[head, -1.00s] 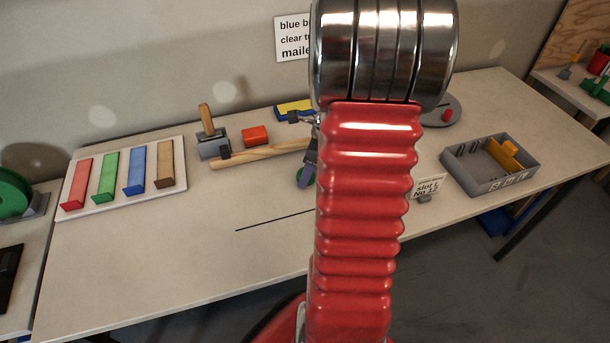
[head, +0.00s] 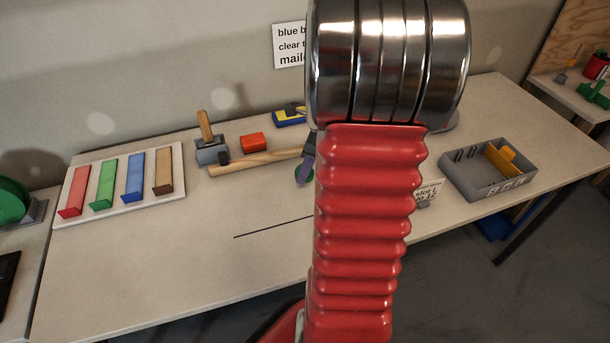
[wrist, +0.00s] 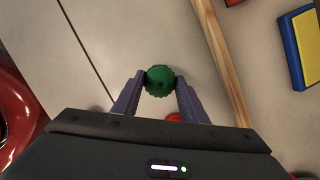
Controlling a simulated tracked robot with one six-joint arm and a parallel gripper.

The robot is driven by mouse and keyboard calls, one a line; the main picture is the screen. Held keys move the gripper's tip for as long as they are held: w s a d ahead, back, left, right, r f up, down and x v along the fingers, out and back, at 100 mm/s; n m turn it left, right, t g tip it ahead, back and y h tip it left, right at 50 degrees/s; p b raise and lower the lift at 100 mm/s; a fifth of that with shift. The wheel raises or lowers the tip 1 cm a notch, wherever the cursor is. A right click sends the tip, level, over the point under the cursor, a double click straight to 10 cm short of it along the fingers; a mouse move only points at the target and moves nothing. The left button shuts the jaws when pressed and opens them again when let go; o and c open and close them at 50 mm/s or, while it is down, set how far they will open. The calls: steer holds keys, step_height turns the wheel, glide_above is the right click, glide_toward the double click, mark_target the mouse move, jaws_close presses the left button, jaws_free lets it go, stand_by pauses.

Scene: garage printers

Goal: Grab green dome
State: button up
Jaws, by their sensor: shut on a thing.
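The green dome (wrist: 159,81) is a small round piece with a ridged edge. In the wrist view it sits between the two purple-grey fingers of my gripper (wrist: 160,86), which are shut on it. In the head view part of the green dome (head: 301,174) shows beside one finger of my gripper (head: 306,168), left of my red arm. My arm hides the rest of the gripper there. I cannot tell whether the dome still touches the table.
A grey divided tray (head: 459,181) stands right, a board of coloured strips (head: 119,156) left. The front-left tabletop is clear.

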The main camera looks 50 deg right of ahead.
mark_target(300, 165)
step_height(300, 165, up, 6)
steer(key=shift+r, duration=0.15)
stand_by(0.6)
